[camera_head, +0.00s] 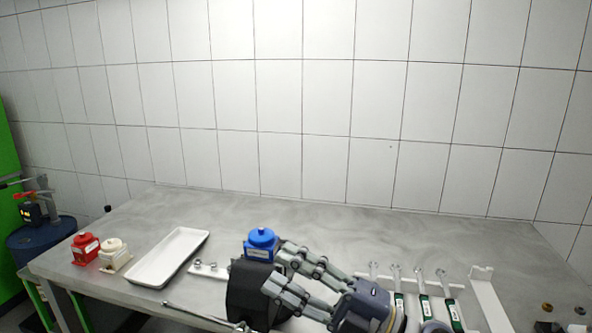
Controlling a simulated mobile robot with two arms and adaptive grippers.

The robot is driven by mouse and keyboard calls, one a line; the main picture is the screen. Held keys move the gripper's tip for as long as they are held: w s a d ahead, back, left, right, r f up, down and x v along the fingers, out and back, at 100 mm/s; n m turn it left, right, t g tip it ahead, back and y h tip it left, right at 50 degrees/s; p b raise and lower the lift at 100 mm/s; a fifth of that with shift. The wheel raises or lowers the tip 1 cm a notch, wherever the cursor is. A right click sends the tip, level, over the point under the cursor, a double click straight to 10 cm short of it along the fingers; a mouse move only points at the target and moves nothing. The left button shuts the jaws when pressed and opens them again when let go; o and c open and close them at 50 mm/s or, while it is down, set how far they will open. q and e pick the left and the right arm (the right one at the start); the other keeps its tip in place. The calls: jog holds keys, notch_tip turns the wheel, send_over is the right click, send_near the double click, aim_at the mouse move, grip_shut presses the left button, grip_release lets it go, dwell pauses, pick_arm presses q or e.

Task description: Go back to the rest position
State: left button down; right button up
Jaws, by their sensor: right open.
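My right gripper (278,265) is open at the lower middle of the head view. Its fingers point left, beside a blue block with a round cap (260,240). The blue block sits on or just behind a black round body (246,290). The fingers overlap the right side of both in the picture; I cannot tell whether they touch. My left gripper is not in view.
A grey table (330,222) runs along a tiled wall. A red block (86,248), a cream block (115,256) and an empty white tray (170,257) stand left. Several green-handled wrenches (422,298) lie right, near a white bracket (490,300). A metal rod (200,314) lies in front.

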jog(key=w+d+f+m+t+h, duration=0.3)
jog(key=d+m+t+h, duration=0.35)
jog(key=m, duration=0.35)
jog(key=w+d+f+m+t+h, duration=0.2)
jog(key=d+f+m+t+h, duration=0.1)
jog(key=d+m+t+h, duration=0.5)
jog(key=s+d+f+m+g+h, duration=0.2)
jog(key=d+f+m+g+h, duration=0.15)
jog(key=f, duration=0.45)
jog(key=s+d+f+m+g+h, duration=0.2)
jog(key=f+m+g, duration=0.25)
jog(key=f, duration=0.25)
jog(key=s+d+f+m+g, duration=0.1)
jog(key=s+f+g, duration=0.6)
jog(key=s, duration=0.5)
jog(key=s+d+f+m+g, duration=0.1)
jog(key=s+f+g, duration=0.3)
jog(key=s+f, duration=0.7)
jog(key=s+f+g, duration=0.1)
jog(key=s+f, duration=0.2)
jog(key=f, duration=2.3)
jog(key=s+d+f+g, duration=0.1)
jog(key=s+d+f, duration=0.1)
jog(key=s+f, duration=1.2)
jog(key=shift+s+d+f, duration=0.25)
jog(key=shift+s+f, duration=0.1)
jog(key=shift+s, duration=0.9)
